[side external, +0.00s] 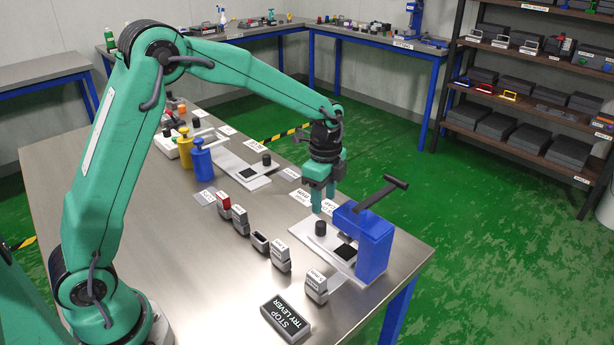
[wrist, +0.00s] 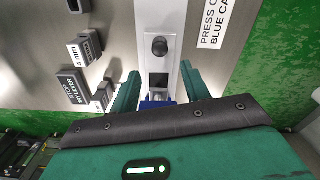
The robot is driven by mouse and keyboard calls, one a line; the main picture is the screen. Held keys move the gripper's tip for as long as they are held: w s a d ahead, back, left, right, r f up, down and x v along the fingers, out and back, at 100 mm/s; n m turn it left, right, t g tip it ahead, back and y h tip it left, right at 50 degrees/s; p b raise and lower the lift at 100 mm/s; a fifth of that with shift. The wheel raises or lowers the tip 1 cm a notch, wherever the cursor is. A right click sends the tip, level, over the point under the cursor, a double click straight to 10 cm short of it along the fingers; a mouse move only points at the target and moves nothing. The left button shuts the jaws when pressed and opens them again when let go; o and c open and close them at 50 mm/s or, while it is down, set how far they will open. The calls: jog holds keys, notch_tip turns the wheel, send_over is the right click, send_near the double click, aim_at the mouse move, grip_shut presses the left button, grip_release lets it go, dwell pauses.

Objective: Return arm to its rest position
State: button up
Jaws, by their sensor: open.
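My green arm reaches over the metal table from the left. My gripper (side external: 323,203) points down above the white base plate (side external: 304,230) of the blue press (side external: 375,246), a little behind the press body. The plate bears a black knob (side external: 320,228) and a dark square pad (side external: 346,250). A black lever (side external: 382,193) sticks up from the press. In the wrist view my gripper (wrist: 158,84) has its two fingers apart on either side of the plate (wrist: 160,20), with nothing held between them.
Several small grey stamp-like blocks (side external: 280,258) stand in a row left of the press. Blue and yellow devices (side external: 201,165) stand farther back. The table's left middle is clear.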

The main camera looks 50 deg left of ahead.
jog(key=shift+r, duration=0.2)
jog(key=s+a+r+n+t, duration=0.25)
jog(key=s+r+n, duration=0.45)
jog(key=s+r, duration=0.45)
jog(key=s+r+n+t, duration=0.2)
jog(key=s+n, duration=0.6)
jog(key=s, duration=0.6)
jog(key=shift+a+t, duration=0.3)
jog(key=shift+t, duration=0.25)
